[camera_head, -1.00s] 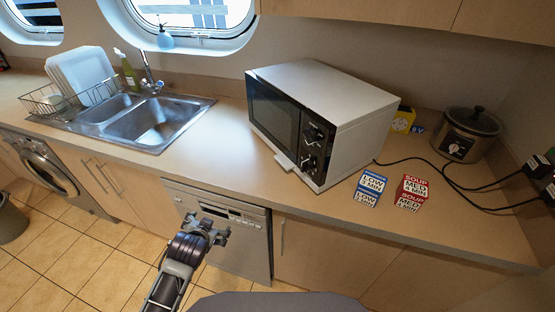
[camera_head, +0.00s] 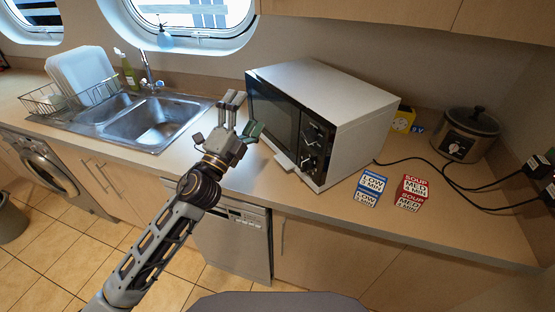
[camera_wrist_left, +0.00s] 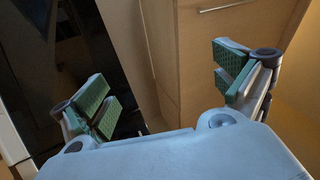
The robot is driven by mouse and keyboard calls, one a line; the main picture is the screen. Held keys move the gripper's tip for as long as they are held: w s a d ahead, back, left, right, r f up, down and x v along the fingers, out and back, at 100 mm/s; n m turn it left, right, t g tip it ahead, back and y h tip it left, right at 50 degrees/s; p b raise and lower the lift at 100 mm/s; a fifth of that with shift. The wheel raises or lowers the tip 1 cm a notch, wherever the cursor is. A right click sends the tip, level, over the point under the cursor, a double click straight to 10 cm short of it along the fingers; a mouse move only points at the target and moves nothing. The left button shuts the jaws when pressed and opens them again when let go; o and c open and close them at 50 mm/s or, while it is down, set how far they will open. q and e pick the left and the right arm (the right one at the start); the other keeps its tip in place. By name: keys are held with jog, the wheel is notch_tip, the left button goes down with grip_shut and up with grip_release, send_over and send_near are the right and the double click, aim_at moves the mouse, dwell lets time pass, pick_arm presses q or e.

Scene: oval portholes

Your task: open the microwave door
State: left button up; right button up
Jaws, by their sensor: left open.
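The microwave (camera_head: 345,108) stands on the counter with a pale casing and a dark front facing left and toward me. Its dark door (camera_head: 273,112) looks closed, and knobs sit on the panel to its right. A pale tab (camera_head: 285,161) sticks out low on the front. My left gripper (camera_head: 243,115) is open and empty, above the counter in front of the door's left part; I cannot tell if it touches. In the left wrist view its green-padded fingers (camera_wrist_left: 165,88) are spread apart with nothing between them. My right gripper is not in view.
A sink (camera_head: 155,122) and a dish rack (camera_head: 60,98) are to the left. A slow cooker (camera_head: 466,134) with black cables is at the far right. A dishwasher (camera_head: 235,240) is below the counter.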

pick_arm(q)
jog(key=s+d+f+m+g+h, duration=0.1)
jog(key=s+d+m+g+h, duration=0.15)
jog(key=d+m+g, duration=0.6)
jog(key=s+d+f+m+g+h, duration=0.15)
jog(key=m+g+h, duration=0.35)
jog(key=m, duration=0.8)
jog(key=w+a+f+m+g+y, duration=0.3)
jog(key=w+a+f+m+y, duration=0.25)
jog(key=a+f+y, duration=0.5)
jog(key=n+p, duration=0.1)
send_near(282, 161)
jog(key=x, duration=0.5)
jog(key=shift+d+f, duration=0.15)
jog(key=shift+w+d+f+p, duration=0.15)
jog(key=shift+d+f+p, duration=0.25)
jog(key=shift+f, duration=0.1)
jog(key=shift+w+d+f, duration=0.1)
jog(key=shift+d+f, duration=0.1)
jog(key=shift+f, duration=0.05)
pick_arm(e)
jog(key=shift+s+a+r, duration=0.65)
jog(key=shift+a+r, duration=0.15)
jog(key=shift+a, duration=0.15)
